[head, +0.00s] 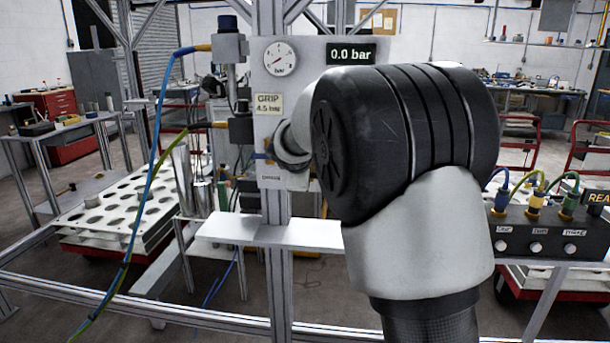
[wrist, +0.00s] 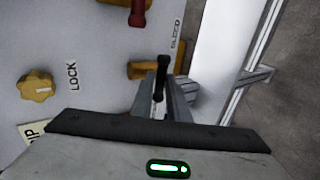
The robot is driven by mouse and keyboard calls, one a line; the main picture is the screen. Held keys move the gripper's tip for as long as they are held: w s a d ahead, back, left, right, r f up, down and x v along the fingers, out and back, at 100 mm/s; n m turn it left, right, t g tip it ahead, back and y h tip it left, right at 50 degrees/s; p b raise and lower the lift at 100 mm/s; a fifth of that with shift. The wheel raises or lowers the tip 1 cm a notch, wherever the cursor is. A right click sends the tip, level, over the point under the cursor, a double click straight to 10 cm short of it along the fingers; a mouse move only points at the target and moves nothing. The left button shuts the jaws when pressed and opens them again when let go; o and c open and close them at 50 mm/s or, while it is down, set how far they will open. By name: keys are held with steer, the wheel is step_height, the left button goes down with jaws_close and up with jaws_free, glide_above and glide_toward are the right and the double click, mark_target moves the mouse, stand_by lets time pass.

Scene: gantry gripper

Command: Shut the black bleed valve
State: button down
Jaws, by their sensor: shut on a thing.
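The black bleed valve lever (wrist: 162,66) shows in the wrist view beside the printed word BLEED. It appears to lie across its brass body (wrist: 138,70), which is partly hidden behind my fingers. My gripper (wrist: 163,92) is shut on the black lever, with a finger on each side of it. In the head view my arm hides the gripper and the bleed valve. The panel (head: 315,55) there carries a round gauge (head: 280,59) and a display (head: 352,54) reading 0.0 bar.
A red lever (wrist: 138,12) is close by on the same panel, and a yellow knob (wrist: 36,87) sits by the word LOCK. A blue hose (head: 152,150) hangs at the left. A white shelf (head: 270,233) lies below the panel. A dark control box (head: 545,232) stands at the right.

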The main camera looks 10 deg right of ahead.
stand_by(0.4)
steer(key=c, duration=1.7)
jaws_free()
steer(key=p+v, duration=0.1)
steer(key=v, duration=1.6)
steer(key=shift+s, duration=0.25)
